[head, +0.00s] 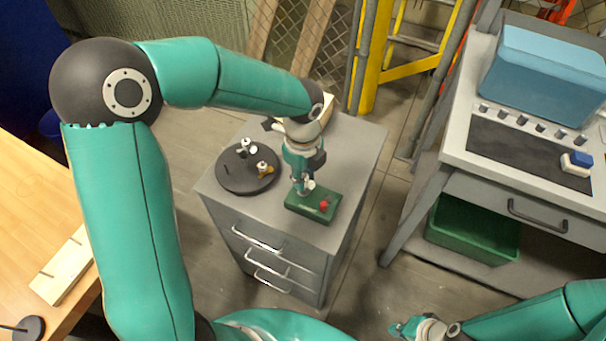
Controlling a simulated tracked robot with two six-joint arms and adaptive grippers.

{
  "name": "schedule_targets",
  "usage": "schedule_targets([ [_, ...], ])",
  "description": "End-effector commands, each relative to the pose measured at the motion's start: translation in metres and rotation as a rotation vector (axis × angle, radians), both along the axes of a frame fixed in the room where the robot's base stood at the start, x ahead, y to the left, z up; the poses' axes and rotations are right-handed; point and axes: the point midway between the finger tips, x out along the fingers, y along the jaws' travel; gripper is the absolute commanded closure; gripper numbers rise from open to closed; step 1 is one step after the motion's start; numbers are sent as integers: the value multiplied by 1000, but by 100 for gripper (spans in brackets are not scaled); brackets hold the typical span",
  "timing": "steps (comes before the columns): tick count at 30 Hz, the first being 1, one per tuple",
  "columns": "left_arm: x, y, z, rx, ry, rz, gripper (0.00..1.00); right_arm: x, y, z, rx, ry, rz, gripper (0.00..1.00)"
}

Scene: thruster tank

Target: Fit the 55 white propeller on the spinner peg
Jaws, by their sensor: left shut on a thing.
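My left gripper (304,188) points down over a green box (302,206) with a red knob (324,204) on the grey cabinet. It is shut on a small white propeller (310,184), mostly covered by the fingers and just above or at the box's top. No spinner peg can be made out; the gripper covers that part of the box. I cannot tell whether propeller and box touch, and no number is readable. A round black tray (236,182) left of the box holds another white propeller (245,148) and a brass-coloured one (264,168). My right gripper (402,328) is low at the bottom edge, away from the cabinet; its fingers are unclear.
The grey cabinet top (352,150) is clear to the right of the green box. A workbench (455,145) with a blue tank (545,80) stands right. A wooden table (40,200) is left.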

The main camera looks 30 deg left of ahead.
Motion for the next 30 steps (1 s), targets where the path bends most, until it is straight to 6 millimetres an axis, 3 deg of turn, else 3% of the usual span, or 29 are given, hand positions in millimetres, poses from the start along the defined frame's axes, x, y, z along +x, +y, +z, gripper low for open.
schedule_targets([
  [30,0,0,-14,0,0,1,92,0,0,-10,0,0,0,100],
])
